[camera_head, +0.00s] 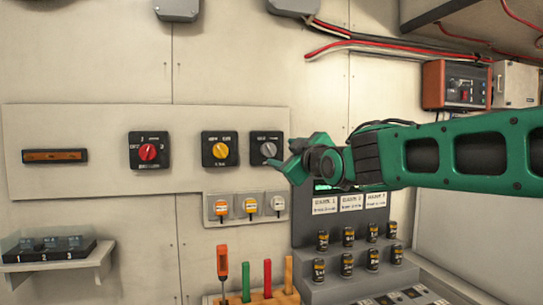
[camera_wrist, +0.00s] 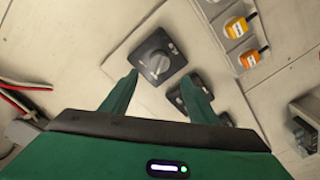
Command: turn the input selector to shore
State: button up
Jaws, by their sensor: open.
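Three black square switches sit in a row on the pale wall panel (camera_head: 60,120): one with a red knob (camera_head: 148,152), one with a yellow knob (camera_head: 220,151), and one with a grey knob (camera_head: 268,150). The labels are too small to read surely, so I cannot tell by text which is the input selector. My gripper (camera_head: 297,157) is just right of the grey-knob switch. In the wrist view the grey knob (camera_wrist: 157,64) lies ahead, slightly beyond and between the fingertips. My gripper (camera_wrist: 164,84) is open and empty. The yellow and red switches are partly hidden behind the right finger.
Cans (camera_head: 348,237) stand on a stepped rack at lower right. A rack holds upright tools (camera_head: 222,268). A red box (camera_head: 455,85) hangs at upper right.

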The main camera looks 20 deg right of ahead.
aim_at(271, 151)
jog(key=w, duration=0.9)
jog(key=shift+w+a+f, duration=0.1)
jog(key=shift+w+a, duration=0.15)
jog(key=shift+a, duration=0.1)
jog(key=c, duration=1)
